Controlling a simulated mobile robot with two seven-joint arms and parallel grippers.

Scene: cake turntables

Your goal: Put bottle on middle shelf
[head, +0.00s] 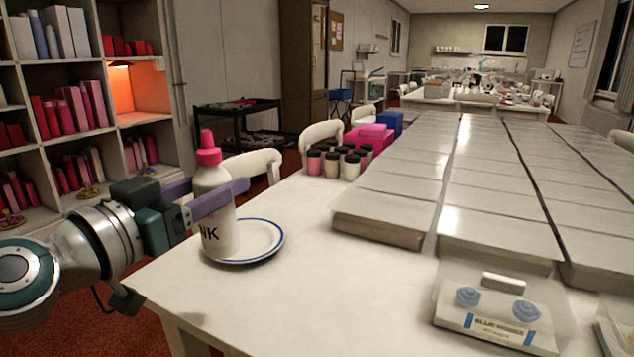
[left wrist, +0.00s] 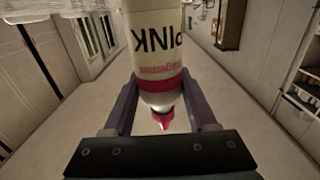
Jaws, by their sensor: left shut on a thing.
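A white bottle (head: 219,236) with a pink cap and dark lettering is upright over the blue-rimmed plate (head: 270,239) at the table's left end. I cannot tell whether its base touches the plate. My left gripper (head: 230,190) is shut on the bottle's upper body, below the cap. In the left wrist view the bottle (left wrist: 157,60) appears upside down between the two fingers, its "PINK" label facing the camera. A pale shelf unit (head: 92,133) with several compartments stands at the left. One compartment (head: 137,85) is lit orange and looks empty. My right gripper is not in view.
The long white table (head: 290,300) holds several capped jars (head: 332,166), pink boxes (head: 372,137), rows of flat silvery boxes (head: 390,205) and a clear-lidded box (head: 500,305). White chairs (head: 255,168) stand along its far-left side. Red floor lies between table and shelf unit.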

